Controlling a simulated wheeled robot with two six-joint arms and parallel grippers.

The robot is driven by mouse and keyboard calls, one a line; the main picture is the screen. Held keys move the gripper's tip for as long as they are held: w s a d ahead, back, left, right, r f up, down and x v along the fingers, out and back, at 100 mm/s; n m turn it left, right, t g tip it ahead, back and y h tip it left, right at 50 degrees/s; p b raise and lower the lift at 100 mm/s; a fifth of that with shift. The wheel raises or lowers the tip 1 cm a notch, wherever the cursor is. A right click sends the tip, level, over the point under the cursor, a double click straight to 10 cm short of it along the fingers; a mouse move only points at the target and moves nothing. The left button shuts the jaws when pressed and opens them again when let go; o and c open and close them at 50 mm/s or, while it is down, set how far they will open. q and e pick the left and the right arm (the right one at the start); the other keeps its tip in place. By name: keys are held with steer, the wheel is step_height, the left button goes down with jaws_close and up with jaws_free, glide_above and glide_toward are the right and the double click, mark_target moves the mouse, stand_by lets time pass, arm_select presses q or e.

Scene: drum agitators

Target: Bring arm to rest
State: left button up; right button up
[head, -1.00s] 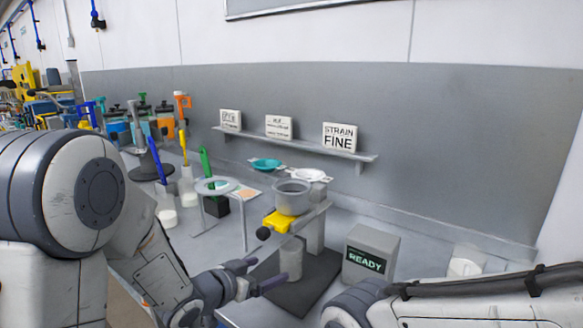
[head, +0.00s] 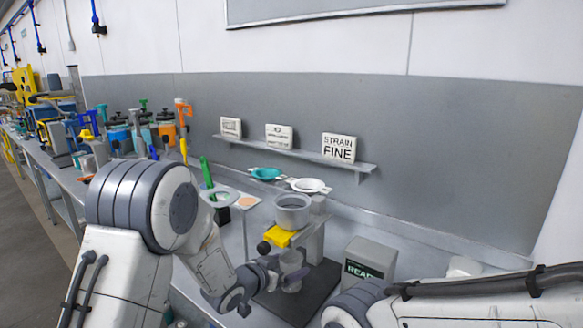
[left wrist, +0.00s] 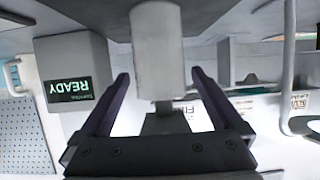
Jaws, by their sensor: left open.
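My left gripper (head: 272,274) is open beside a pale grey cup (head: 291,270), which stands upright on the dark base of a small stand (head: 313,240). In the left wrist view, which is upside down, the open purple fingers of the gripper (left wrist: 159,78) lie on either side of the cup (left wrist: 157,45), with a gap on both sides. A grey pot (head: 292,212) sits on top of the stand, above a yellow block (head: 279,237) with a dark knob. My right arm crosses the lower right, and its gripper is out of view.
A grey READY box (head: 370,258) stands close to the right of the stand. A round-topped rack (head: 217,192) and a green-handled tool (head: 206,172) are to the left. A wall shelf (head: 300,152) holds signs, one reading STRAIN FINE. Teal (head: 266,174) and white (head: 307,185) strainers lie behind.

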arm_select(q)
steer(key=s+a, duration=0.1)
steer(key=s, duration=0.1)
steer(key=s+a, duration=0.4)
steer(key=s, duration=0.1)
steer(key=shift+s+f+b, duration=0.1)
steer(key=shift+f+b, duration=0.05)
steer(key=shift+b, duration=0.25)
steer(key=s+a+b, duration=0.1)
steer(key=s+b, duration=0.1)
steer(key=b, duration=0.2)
steer(key=s+a+b, duration=0.1)
steer(key=b, duration=0.3)
steer(key=s+a+b, duration=0.1)
steer(key=s+b, duration=0.1)
steer(key=b, duration=0.3)
steer(key=shift+s+a+f, duration=0.15)
steer(key=shift+s+a, duration=0.15)
steer(key=shift+a, duration=0.1)
steer(key=a+p, duration=0.1)
steer(key=p, duration=0.3)
steer(key=w+a+m+g+h+p, duration=0.1)
steer(key=a+p, duration=0.1)
steer(key=p, duration=0.3)
steer(key=w+a+r+m+h+p, duration=0.1)
steer(key=a+p, duration=0.1)
steer(key=p, duration=0.3)
steer(key=shift+w+g, duration=0.1)
steer(key=shift+g, duration=0.3)
